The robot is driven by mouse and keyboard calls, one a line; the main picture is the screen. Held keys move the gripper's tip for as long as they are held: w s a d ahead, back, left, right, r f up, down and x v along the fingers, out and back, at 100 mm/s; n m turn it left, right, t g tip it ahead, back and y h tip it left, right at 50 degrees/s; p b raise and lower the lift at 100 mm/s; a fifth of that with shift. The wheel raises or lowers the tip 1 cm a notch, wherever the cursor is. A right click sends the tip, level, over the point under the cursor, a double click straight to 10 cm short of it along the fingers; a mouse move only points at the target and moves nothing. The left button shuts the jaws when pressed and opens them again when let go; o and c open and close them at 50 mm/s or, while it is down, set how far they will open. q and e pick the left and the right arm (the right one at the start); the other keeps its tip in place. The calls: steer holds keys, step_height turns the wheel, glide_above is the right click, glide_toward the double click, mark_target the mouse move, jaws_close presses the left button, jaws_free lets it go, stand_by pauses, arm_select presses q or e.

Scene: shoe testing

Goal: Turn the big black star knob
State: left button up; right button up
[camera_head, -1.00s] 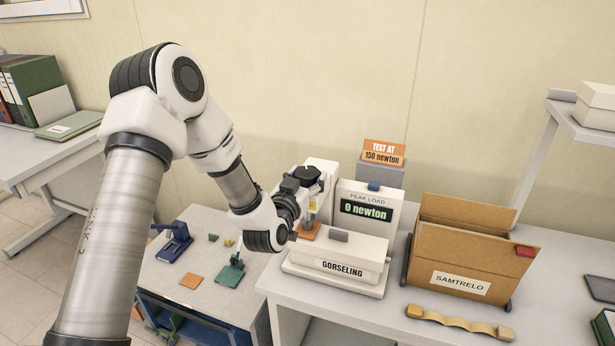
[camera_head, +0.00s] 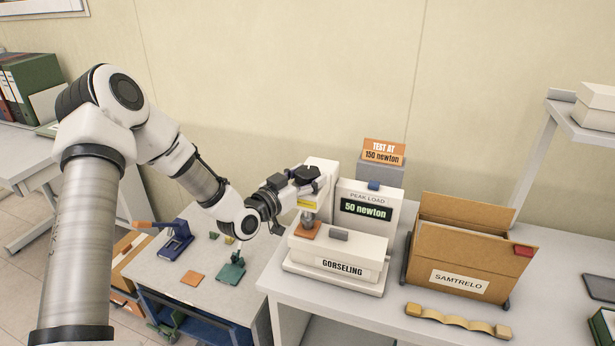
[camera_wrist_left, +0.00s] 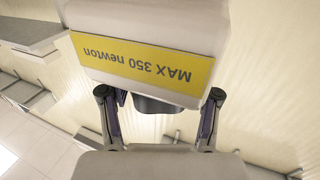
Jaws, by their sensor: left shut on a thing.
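The black star knob (camera_head: 307,171) sits on top of the white test machine (camera_head: 322,172), above its press column. My left gripper (camera_head: 303,178) comes in from the left and is shut on the knob. In the left wrist view a dark part of the knob (camera_wrist_left: 158,105) shows between the fingers (camera_wrist_left: 160,118), below a yellow "MAX 350 newton" label (camera_wrist_left: 145,62) seen upside down. The peak load display (camera_head: 366,210) reads 50 newton. An orange sample (camera_head: 308,231) lies under the press foot. My right gripper is out of view.
An orange "TEST AT 150 newton" sign (camera_head: 384,151) stands behind the display. A cardboard "SAMTRELO" box (camera_head: 462,253) and a tan wavy strip (camera_head: 457,322) are to the right. A lower table (camera_head: 207,262) on the left holds small tools.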

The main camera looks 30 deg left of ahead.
mark_target(299, 182)
arm_select(q)
steer(key=o, duration=1.2)
steer(key=shift+c, duration=0.2)
steer(key=s, duration=0.4)
steer(key=s+a, duration=0.1)
steer(key=s, duration=0.1)
steer(key=shift+s, duration=0.75)
steer(key=shift+d, duration=0.1)
